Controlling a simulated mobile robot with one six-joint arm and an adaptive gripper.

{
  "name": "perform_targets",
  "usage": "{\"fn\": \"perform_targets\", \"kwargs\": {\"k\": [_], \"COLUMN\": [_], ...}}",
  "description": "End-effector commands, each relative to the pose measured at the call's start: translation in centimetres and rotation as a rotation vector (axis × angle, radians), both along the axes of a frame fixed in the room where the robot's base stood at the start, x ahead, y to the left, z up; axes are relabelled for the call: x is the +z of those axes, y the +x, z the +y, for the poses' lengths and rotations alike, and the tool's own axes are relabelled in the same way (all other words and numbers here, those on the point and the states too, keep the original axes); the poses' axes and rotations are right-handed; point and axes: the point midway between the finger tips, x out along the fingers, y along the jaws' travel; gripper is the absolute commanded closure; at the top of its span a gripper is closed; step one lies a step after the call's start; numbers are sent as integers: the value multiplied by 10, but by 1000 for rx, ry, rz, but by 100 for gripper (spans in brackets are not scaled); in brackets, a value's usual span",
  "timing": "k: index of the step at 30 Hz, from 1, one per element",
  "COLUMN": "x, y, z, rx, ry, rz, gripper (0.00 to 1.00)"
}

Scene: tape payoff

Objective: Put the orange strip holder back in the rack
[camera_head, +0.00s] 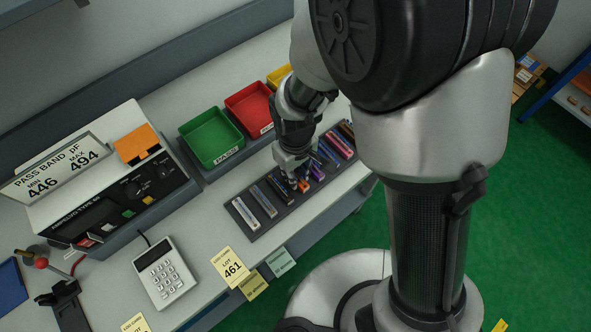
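The rack (258,233) is a long dark tray on the bench, with several strip holders lying side by side in it. My gripper (298,184) points down over the middle of the rack. A small orange part, seemingly the orange strip holder (304,187), shows right at my fingertips. My gripper and wrist hide much of it. I cannot tell whether the fingers are closed on it, or whether it touches the rack floor. Holders with whitish faces lie at the rack's left end, and darker, blue, purple and red ones lie to the right.
Behind the rack stand a green PASS bin (211,138), a red bin (250,105) and a partly hidden yellow bin (279,76). A meter (110,185) with an orange block (137,143) on top stands left. A keypad (164,273) and a LOT 461 card (231,267) lie in front.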

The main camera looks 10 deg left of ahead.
Motion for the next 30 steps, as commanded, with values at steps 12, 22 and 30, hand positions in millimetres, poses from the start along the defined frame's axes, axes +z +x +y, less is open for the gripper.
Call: {"fn": "perform_targets", "kwargs": {"k": [12,22,30], "x": [-2,-2,28], "y": [0,0,1], "z": [0,0,1], "rx": [0,0,0], "ry": [2,2,3], "rz": [-1,-1,-5], "gripper": [77,74,74]}}
